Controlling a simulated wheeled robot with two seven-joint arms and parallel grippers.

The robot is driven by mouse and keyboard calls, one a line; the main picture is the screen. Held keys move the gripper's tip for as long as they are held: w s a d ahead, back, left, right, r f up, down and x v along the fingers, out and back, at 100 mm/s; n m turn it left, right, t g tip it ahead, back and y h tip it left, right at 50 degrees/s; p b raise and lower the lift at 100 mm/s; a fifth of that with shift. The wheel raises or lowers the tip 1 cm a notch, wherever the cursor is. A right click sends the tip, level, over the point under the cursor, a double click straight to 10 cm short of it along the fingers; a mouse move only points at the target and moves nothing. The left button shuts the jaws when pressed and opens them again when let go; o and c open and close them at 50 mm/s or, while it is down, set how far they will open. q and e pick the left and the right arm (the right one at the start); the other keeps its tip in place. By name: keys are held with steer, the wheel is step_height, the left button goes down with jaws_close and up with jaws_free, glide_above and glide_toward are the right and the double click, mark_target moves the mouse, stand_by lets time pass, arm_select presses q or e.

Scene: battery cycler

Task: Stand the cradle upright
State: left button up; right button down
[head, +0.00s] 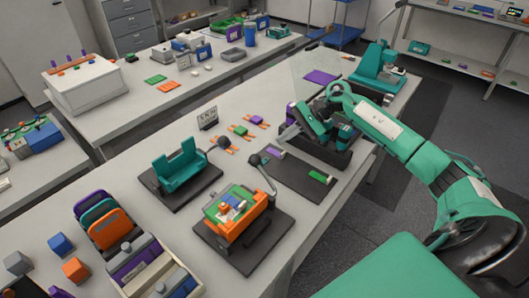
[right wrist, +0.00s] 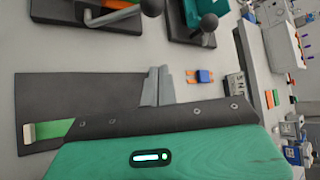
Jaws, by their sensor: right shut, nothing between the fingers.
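A teal cradle-like holder (head: 183,167) sits on a dark base (head: 160,192), with a ball-knobbed lever (head: 222,144) at its right. An orange holder (head: 243,232) with a green board (head: 228,204) on top sits on a second dark base (head: 277,243) in front of it; it has its own ball-knobbed lever (head: 262,172). I cannot tell which holder is the cradle. My right gripper (head: 286,131) is shut and empty above the bench, behind and right of both holders. Its grey fingers meet in the right wrist view (right wrist: 157,87). My left gripper is out of view.
Orange strips with small blocks (head: 240,131) and a small sign (head: 207,117) lie behind. Purple and orange racks (head: 105,220) stand front left.

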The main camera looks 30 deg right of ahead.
steer(key=p+x, duration=0.4)
steer(key=x, duration=0.5)
steer(key=shift+a+r, duration=0.15)
steer(key=shift+r, duration=0.05)
steer(key=shift+s+a+r+p, duration=0.35)
steer(key=shift+s+r+p, duration=0.2)
steer(key=shift+p, duration=0.3)
steer(key=shift+s+a+r+p, duration=0.4)
steer(key=shift+s+p, duration=0.25)
steer(key=shift+p, duration=0.15)
